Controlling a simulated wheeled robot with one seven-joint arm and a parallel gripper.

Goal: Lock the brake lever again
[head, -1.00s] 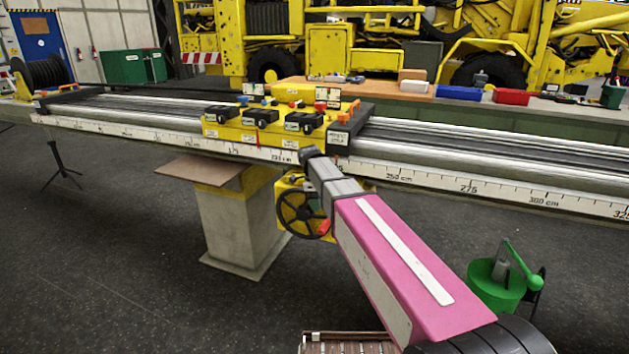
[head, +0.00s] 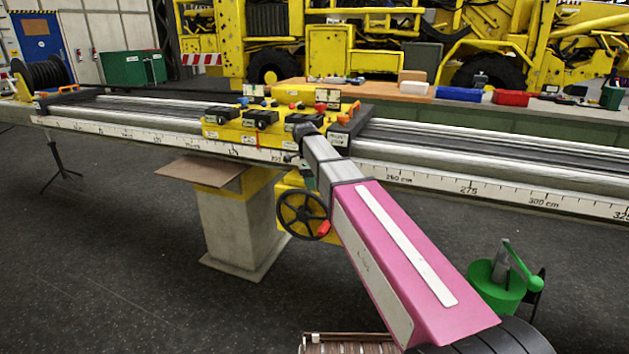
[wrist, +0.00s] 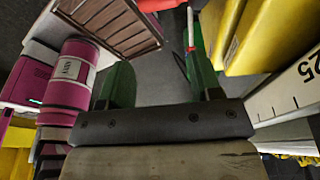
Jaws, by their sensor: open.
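My gripper (wrist: 158,68) shows two green fingers in the wrist view, spread apart with nothing held between them. A thin rod with red parts (wrist: 190,30) stands at the top, close by the right finger; I cannot tell whether they touch. It may be the brake lever. In the head view, a red handle (head: 323,229) shows at the lower right of the black handwheel (head: 302,214), below the yellow carriage (head: 243,134). My pink and grey forearm hides the area right of the handwheel. My fingers are mostly hidden there.
The long rail with its white scale (head: 470,188) crosses in front of me. A concrete pillar (head: 238,222) stands under it. The scale (wrist: 290,95) and yellow blocks (wrist: 270,35) lie close right of my fingers.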

